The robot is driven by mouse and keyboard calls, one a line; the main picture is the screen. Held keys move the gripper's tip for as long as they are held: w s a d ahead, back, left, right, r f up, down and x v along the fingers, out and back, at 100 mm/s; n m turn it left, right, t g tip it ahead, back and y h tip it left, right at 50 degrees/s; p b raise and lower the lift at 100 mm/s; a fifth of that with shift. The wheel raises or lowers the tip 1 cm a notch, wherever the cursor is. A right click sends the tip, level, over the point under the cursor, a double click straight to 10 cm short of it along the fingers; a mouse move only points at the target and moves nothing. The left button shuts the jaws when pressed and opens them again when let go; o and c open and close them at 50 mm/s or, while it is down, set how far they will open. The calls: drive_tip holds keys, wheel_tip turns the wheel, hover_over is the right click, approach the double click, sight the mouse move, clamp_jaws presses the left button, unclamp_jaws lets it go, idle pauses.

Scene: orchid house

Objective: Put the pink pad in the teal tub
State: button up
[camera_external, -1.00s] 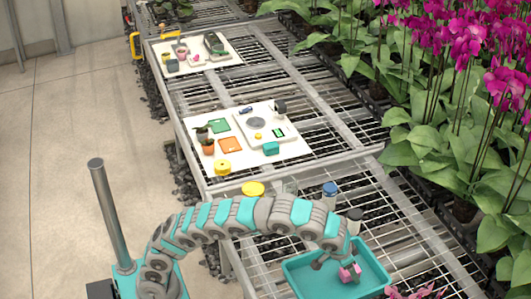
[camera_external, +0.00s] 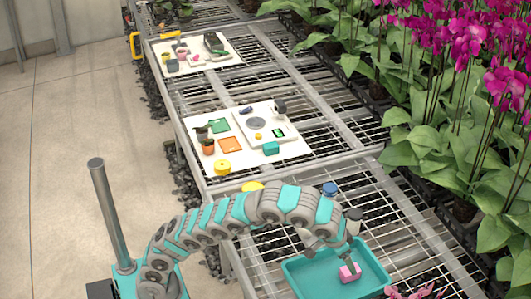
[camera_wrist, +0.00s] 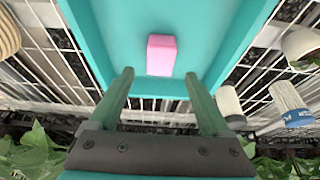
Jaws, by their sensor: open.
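The pink pad (camera_external: 349,273) is a small block inside the teal tub (camera_external: 307,277), toward its right half. The wrist view shows the pad (camera_wrist: 161,54) resting in the tub (camera_wrist: 228,30), near the wall closest to my gripper. My gripper (camera_wrist: 159,76) is open and empty, with its two fingers spread wider than the pad. In the external view my gripper (camera_external: 338,258) hangs just above the pad, partly hidden by my wrist. The pad shows whole beyond the fingertips, with neither finger visibly touching it.
The tub stands on a wire-mesh bench. A blue-lidded jar (camera_external: 330,190) and a dark-capped bottle (camera_external: 354,217) stand behind it. A yellow round item (camera_external: 252,186) is partly hidden by my arm. A white mat (camera_external: 215,166) with several small items lies further back. Orchids line the right side.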

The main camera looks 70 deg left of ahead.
drive_tip(key=shift+s+r, duration=0.2)
drive_tip(key=shift+r, duration=0.35)
